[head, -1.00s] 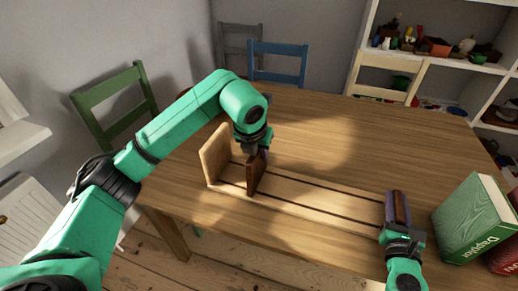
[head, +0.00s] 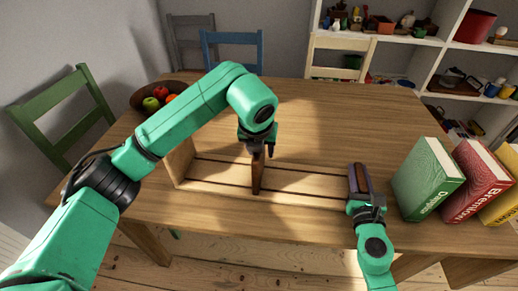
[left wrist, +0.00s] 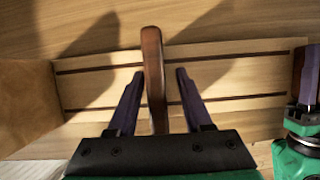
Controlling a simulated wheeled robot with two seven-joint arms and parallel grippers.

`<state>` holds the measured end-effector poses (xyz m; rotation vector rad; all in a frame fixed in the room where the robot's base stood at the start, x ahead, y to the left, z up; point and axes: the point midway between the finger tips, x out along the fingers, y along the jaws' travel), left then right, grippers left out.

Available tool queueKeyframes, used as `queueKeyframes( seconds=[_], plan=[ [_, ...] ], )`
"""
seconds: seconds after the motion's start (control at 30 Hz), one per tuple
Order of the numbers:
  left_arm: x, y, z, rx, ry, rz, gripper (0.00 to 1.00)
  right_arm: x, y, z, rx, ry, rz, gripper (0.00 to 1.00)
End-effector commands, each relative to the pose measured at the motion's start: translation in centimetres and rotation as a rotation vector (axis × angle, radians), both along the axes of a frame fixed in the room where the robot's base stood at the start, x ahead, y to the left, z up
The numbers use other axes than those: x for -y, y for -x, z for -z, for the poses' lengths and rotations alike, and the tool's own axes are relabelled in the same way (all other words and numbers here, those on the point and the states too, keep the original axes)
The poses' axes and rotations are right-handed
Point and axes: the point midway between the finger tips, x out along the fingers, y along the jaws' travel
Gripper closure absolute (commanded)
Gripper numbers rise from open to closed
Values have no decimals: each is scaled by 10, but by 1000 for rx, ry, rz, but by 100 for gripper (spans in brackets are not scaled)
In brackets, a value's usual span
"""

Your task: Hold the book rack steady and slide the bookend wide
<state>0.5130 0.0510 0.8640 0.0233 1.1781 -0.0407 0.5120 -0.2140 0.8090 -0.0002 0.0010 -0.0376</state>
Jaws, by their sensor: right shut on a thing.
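The book rack (head: 215,174) is a long pale wooden base with two dark grooves and an upright end panel (head: 181,158) on its left. The dark brown bookend (head: 257,178) stands upright across the grooves near the rack's middle; it also shows in the left wrist view (left wrist: 153,70). My left gripper (head: 257,150) is open, its fingers on either side of the bookend; the left finger is close against it, and a gap shows on the right. My right gripper (head: 360,182) is shut on the rack's right end, whose held part is mostly hidden by the fingers.
Green (head: 427,180), red (head: 475,180) and yellow (head: 503,195) books stand at the table's right, close to my right gripper. A fruit bowl (head: 150,98) sits at the back left. The table (head: 320,110) behind the rack is clear.

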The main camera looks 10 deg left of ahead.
Motion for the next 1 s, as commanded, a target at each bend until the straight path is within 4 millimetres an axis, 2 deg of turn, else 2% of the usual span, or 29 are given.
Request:
queueKeyframes(
  seconds=[0.27,0.37,0.47,0.7,0.8,1.0],
  plan=[
    [-2,-1,0,0,-2,-4,48,0,0,0,0,-2,-1,100],
    [-2,1,-6,2,-2,-4,48,0,0,0,0,-2,0,100],
    [-2,8,-24,4,-2,-3,48,0,0,0,0,-2,0,100],
    [-2,33,-84,5,-2,-2,48,1,0,0,0,-1,1,100],
    [-2,40,-101,4,-1,-2,48,1,0,0,0,-1,1,100],
    [-3,45,-111,0,-1,-3,48,1,0,0,0,-1,1,100]
  ],
)
